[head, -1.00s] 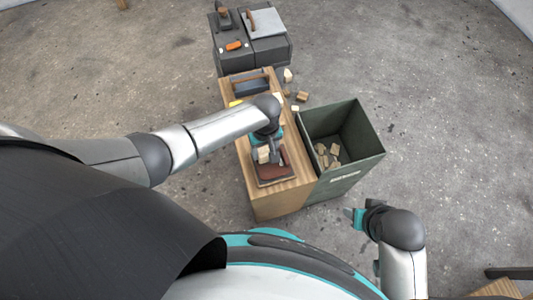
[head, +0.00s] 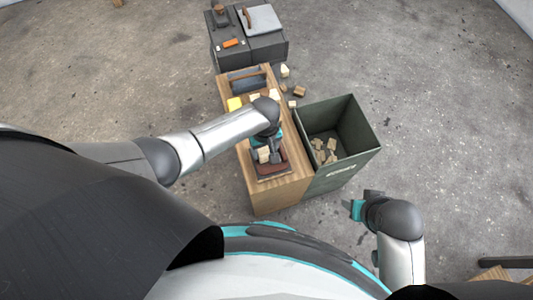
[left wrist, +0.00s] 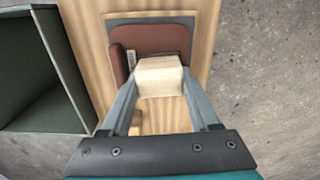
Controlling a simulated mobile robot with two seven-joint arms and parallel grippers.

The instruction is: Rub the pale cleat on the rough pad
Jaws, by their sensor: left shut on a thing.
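The pale cleat (left wrist: 160,76) is a small cream block held between the fingers of my left gripper (left wrist: 160,98) in the left wrist view. In the head view the cleat (head: 264,155) shows below my left gripper (head: 266,152). The rough pad (left wrist: 150,37) is a reddish-brown slab on a dark grey plate, and it also shows in the head view (head: 272,169). The cleat lies over the pad's near edge; I cannot tell whether they touch. My right gripper (head: 356,208) is empty-looking, off to the right, its finger gap unclear.
The pad sits on a wooden bench (head: 282,196). A dark green bin (head: 352,165) with several wood offcuts stands against its right side. A yellow block (head: 235,104) is further back. Dark cases (head: 232,55) stand behind, with loose blocks (head: 299,91) on the floor.

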